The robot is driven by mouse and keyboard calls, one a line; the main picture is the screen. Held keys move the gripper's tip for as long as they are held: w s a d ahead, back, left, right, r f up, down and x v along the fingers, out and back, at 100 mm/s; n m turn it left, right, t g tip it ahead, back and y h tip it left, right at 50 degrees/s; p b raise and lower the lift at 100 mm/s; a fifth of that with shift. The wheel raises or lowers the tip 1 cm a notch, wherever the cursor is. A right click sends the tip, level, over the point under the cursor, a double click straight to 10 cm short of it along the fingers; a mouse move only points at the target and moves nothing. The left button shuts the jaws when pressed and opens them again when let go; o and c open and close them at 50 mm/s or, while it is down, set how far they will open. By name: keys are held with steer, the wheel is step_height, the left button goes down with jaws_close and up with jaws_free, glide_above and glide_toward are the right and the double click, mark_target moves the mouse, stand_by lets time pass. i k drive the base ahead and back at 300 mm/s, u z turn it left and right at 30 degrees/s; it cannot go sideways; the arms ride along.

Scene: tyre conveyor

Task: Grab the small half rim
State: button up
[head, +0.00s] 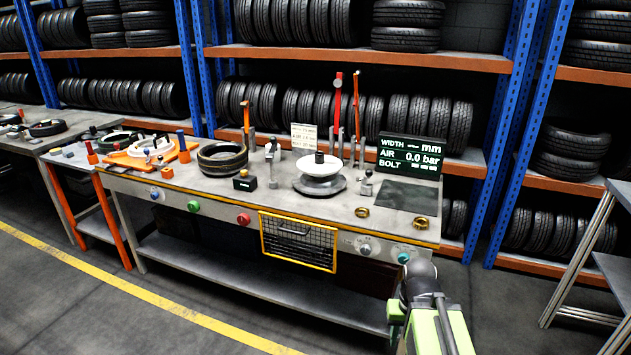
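A white round dish-shaped piece (320,164) with a dark knob at its centre sits on a grey round base (319,186) on the workbench; it looks like a half rim. On the orange tray (131,161) at the bench's left end lie pale ring-shaped pieces (153,148), which may also be half rims. I cannot tell for certain which is the small one. My green and dark arm shows at the bottom right, in front of the bench's right end. No gripper fingers can be made out.
A black tyre (222,158) lies on the workbench (283,203), left of the white piece. A dark display (411,154) and upright red tools (338,97) stand at the bench's back. Tyre racks stand behind. A metal stand (579,262) is at right. Floor in front is clear.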

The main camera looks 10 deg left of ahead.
mark_target(319, 164)
steer(key=z, duration=0.3)
steer(key=k, duration=0.25)
steer(key=u, duration=1.15)
steer(key=i, duration=0.9)
steer(key=u, duration=0.55)
steer(key=i, duration=1.55)
steer(key=z, duration=0.6)
